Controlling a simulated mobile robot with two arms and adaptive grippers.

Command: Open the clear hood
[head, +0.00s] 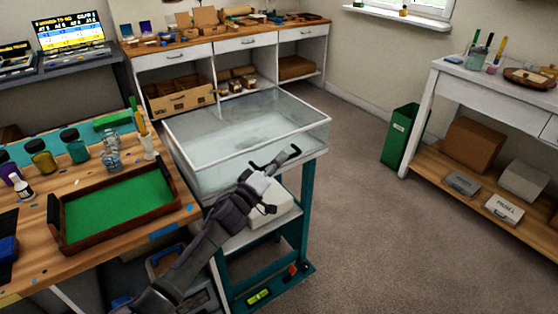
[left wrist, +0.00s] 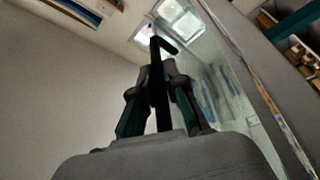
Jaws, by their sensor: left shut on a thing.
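The clear hood (head: 215,160) is a see-through box with pale edges on top of a teal-framed cart, and it looks lowered. Its dark handle (head: 290,153) sticks out at the front right side. My left gripper (head: 262,172) reaches in from below and is shut on this handle. In the left wrist view, the black handle (left wrist: 158,85) runs between the two fingers of my left gripper (left wrist: 158,98), and its hooked end shows beyond them. The hood's clear pane (left wrist: 225,90) is to the right there. My right gripper is not in view.
A wooden workbench (head: 125,245) with a green-lined tray (head: 118,207) and several jars stands left of the cart. Shelves (head: 225,50) stand behind it. A green bin (head: 402,135) and a white table (head: 440,90) are to the right. The floor between is clear.

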